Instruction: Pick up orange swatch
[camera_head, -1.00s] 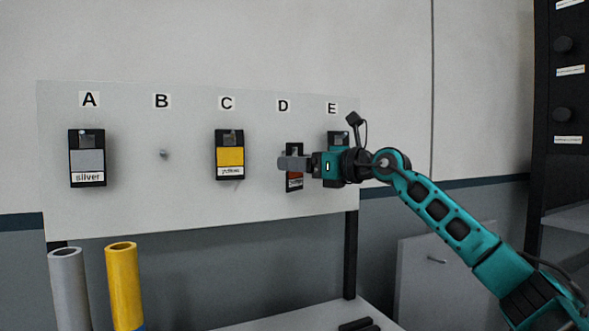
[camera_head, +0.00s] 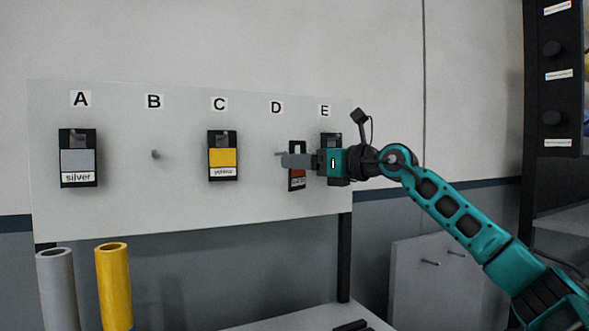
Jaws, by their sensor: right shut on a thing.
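The orange swatch (camera_head: 297,178) is a dark card with an orange-red patch, in front of the white board below label D. My right gripper (camera_head: 299,161) reaches in from the right and is shut on it. The fingers cover the swatch's middle, so only its top and lower part show. The peg under D (camera_head: 281,154) shows to the left of the swatch, and the swatch appears off it. My left gripper is not in view.
A silver swatch (camera_head: 78,160) hangs under A, a yellow swatch (camera_head: 223,158) under C, and a dark swatch (camera_head: 331,138) under E, partly behind my right gripper. Peg B (camera_head: 155,155) is bare. Grey (camera_head: 57,285) and yellow (camera_head: 115,285) rolls stand at lower left.

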